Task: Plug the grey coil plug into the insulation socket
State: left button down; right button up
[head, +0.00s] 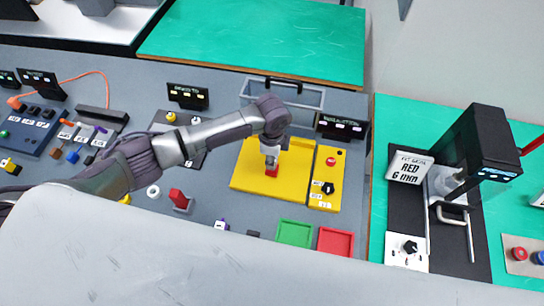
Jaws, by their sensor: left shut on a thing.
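My left gripper (271,160) reaches in from the left and points down over the yellow plate (245,177). It is shut on a small red piece (271,173) at its fingertips, low at the plate. Whether the piece touches the plate is hard to tell. The display that seems to read insulation (342,124) stands behind the plate at the right. I cannot make out the grey coil plug or a socket opening; the fingers cover part of the plate. My right gripper is not in view.
A yellow control panel (325,178) with a red button and black knob adjoins the plate. A grey frame (305,94) stands behind. Green (294,234) and red (335,241) trays lie in front. A black machine (488,145) stands right. Several small parts lie left.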

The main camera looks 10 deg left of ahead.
pick_arm(q)
jog(key=shift+f+b, duration=0.7)
jog(key=shift+f, duration=0.5)
jog(key=c, duration=0.8)
grip_release()
notch_tip(320, 180, up, 12)
jog(key=shift+s+f, duration=0.15)
